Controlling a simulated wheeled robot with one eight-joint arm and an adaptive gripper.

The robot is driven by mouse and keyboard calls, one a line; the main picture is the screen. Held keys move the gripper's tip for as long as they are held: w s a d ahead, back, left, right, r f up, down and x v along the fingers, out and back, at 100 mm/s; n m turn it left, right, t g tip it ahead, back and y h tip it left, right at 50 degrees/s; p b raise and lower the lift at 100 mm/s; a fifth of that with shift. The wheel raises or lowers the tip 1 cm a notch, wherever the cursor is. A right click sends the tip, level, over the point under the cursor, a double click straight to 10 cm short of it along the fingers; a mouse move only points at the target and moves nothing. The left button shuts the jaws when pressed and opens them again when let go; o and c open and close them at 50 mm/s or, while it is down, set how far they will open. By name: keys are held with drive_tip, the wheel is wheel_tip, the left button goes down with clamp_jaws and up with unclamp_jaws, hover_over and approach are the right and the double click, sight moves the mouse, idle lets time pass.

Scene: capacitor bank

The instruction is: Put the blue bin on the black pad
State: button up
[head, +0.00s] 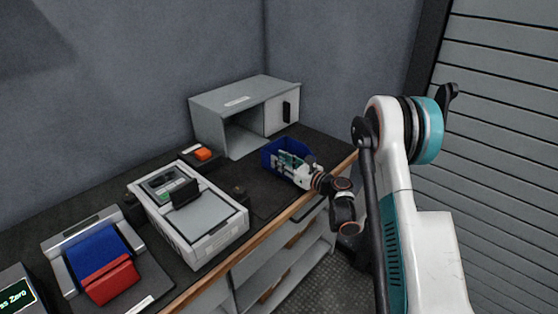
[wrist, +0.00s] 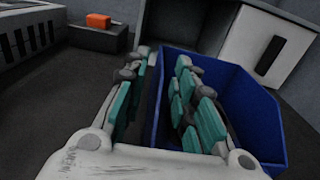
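The blue bin (head: 268,160) stands on the dark counter in front of the grey cabinet, and fills the right half of the wrist view (wrist: 262,112). My gripper (head: 292,162) reaches over it from the right in the head view. In the wrist view my gripper (wrist: 165,95) has its fingers apart, with the bin's left wall between them. One finger is outside the wall and the other inside the bin. I see a gap beside the wall. A black pad (head: 262,195) appears to lie on the counter left of and nearer than the bin; its edges are faint.
A grey open-fronted cabinet (head: 236,104) stands behind the bin. An orange button on a dark box (head: 203,153) and a white device (head: 190,215) are to the left. A blue and red unit (head: 98,250) is farther left. The counter's wooden front edge (head: 285,217) is close.

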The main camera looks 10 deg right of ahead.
drive_tip(key=p+v, duration=0.1)
drive_tip(key=v, duration=0.8)
drive_tip(key=shift+s+d, duration=0.2)
drive_tip(key=shift+s, duration=0.05)
drive_tip(key=shift+s+d+b, duration=0.3)
drive_tip(key=shift+s, duration=0.2)
idle(0.3)
